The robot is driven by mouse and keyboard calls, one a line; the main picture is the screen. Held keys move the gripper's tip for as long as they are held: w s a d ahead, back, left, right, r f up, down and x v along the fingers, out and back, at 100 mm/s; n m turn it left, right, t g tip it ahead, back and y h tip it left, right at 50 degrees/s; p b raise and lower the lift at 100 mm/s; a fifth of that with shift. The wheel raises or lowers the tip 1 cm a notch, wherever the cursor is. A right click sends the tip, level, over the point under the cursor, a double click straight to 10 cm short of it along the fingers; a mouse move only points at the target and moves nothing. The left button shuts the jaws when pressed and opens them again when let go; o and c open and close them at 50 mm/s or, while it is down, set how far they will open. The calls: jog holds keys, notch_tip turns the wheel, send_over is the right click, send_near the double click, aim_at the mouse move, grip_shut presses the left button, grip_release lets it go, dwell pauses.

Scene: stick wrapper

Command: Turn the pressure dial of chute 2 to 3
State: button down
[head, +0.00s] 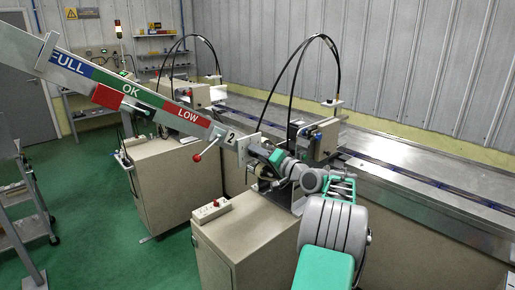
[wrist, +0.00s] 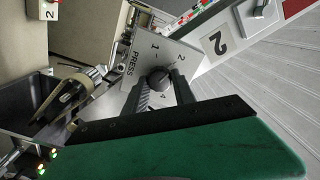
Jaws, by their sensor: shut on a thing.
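The pressure dial is a round black knob (wrist: 158,78) on a pale plate (wrist: 142,62) marked PRESS in the wrist view. The numbers 1, 2 and 4 show around it; the place of 3 is hidden behind a finger. The knob's pointer cannot be made out. My gripper (wrist: 160,84) is shut on the knob, one dark finger on each side. A sign "2" (wrist: 215,44) is beside the plate. In the head view chute 2 (head: 165,105) slopes down to its "2" label (head: 231,137), with my gripper just right of its lower end; the dial is hidden there.
A red-knobbed lever (head: 206,151) hangs under the chute. A long metal conveyor (head: 430,178) runs along the right. Green floor is open at the left.

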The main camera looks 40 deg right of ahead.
jog(key=shift+f+m+p, duration=0.15)
jog(key=shift+m+p, duration=4.5)
jog(key=shift+m, duration=1.65)
jog(key=c, duration=1.1)
grip_release()
jog(key=shift+o, duration=0.2)
